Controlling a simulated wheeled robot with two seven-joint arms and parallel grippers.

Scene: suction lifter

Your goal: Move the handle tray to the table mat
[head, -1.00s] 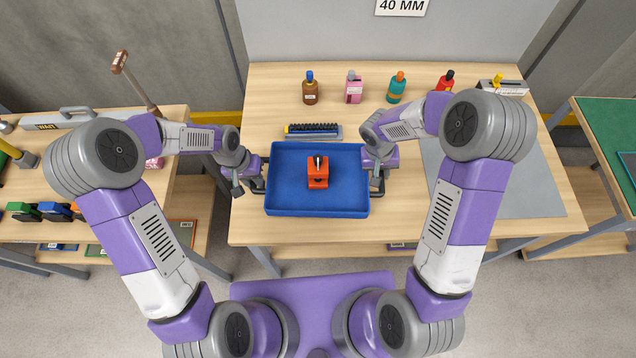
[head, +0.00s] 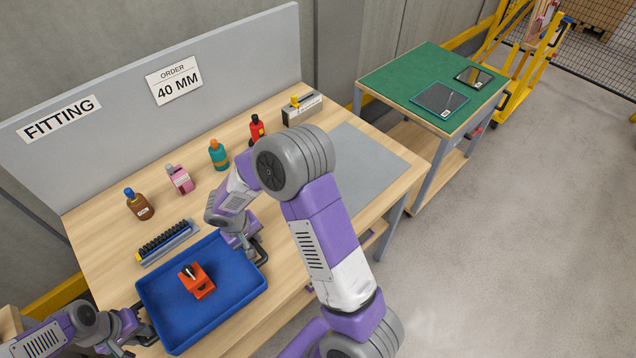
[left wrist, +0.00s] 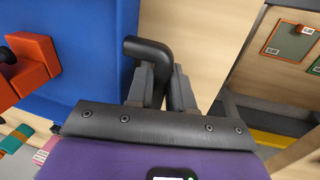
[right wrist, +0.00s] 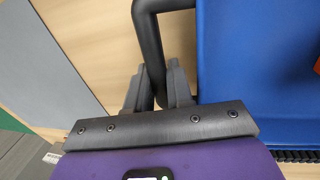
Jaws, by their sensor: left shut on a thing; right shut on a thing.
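The blue tray (head: 228,288) is on or just above the wooden workbench, with an orange fixture (head: 197,281) standing in it. I cannot tell whether it is lifted. My left gripper (head: 138,328) is at its left end. In the left wrist view my fingers (left wrist: 160,88) are shut on its black bar handle (left wrist: 152,50). My right gripper (head: 254,250) is at the other end. In the right wrist view its fingers (right wrist: 160,88) are shut on that handle (right wrist: 150,40). A flat grey mat (head: 365,165) lies on the bench's right part, partly behind my right arm.
A dark comb-like rack (head: 165,243) lies close behind the tray. Bottles (head: 218,155) and a grey box (head: 302,108) stand along the back. A green-topped table (head: 410,75) holding flat panels (head: 440,98) stands beyond the bench. The grey mat's visible surface is clear.

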